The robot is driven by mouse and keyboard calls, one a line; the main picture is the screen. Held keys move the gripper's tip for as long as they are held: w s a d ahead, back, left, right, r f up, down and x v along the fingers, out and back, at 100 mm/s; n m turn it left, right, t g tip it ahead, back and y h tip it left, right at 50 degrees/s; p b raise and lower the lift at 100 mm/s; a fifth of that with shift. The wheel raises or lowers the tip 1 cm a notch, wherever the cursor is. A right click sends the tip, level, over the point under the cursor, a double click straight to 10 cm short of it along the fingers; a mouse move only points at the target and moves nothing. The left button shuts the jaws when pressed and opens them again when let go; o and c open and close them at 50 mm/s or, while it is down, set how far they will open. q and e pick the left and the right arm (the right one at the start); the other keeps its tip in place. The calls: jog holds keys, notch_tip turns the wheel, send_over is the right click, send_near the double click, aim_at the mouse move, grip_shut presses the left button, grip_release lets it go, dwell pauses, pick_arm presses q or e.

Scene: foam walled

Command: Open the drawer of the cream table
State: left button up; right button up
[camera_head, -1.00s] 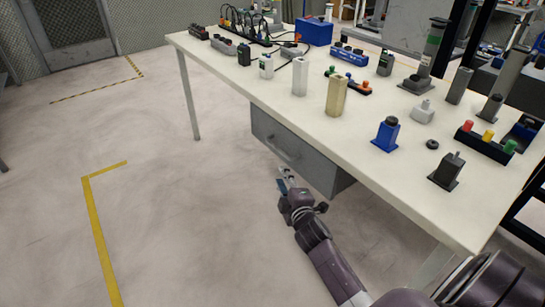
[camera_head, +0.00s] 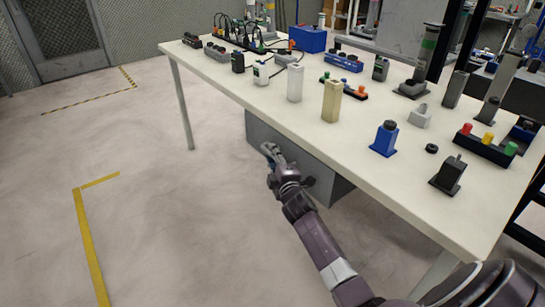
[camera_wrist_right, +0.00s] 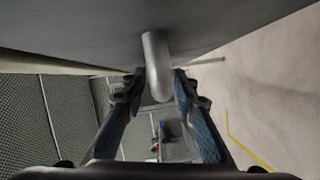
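The cream table (camera_head: 235,95) stands across the head view with a grey drawer (camera_head: 337,188) under its top. My right gripper (camera_head: 269,150) is at the drawer's front and hides its handle there. In the right wrist view the grey drawer front (camera_wrist_right: 240,25) fills the top, and its bar handle (camera_wrist_right: 157,65) comes down between the two blue-padded fingers of my right gripper (camera_wrist_right: 157,90). The fingers are apart, one on each side of the handle, with small gaps visible. My left gripper is not in view.
The tabletop carries several small devices, such as a blue block (camera_head: 384,138), a beige block (camera_head: 331,101) and a white block (camera_head: 295,83). The floor left of the table is clear, with a yellow line (camera_head: 85,230). A table leg (camera_head: 183,105) stands at the far left corner.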

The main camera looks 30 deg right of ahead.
grip_shut()
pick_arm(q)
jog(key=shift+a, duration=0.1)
pick_arm(e)
jog(key=shift+a+f, duration=0.1)
jog(key=shift+a, duration=0.05)
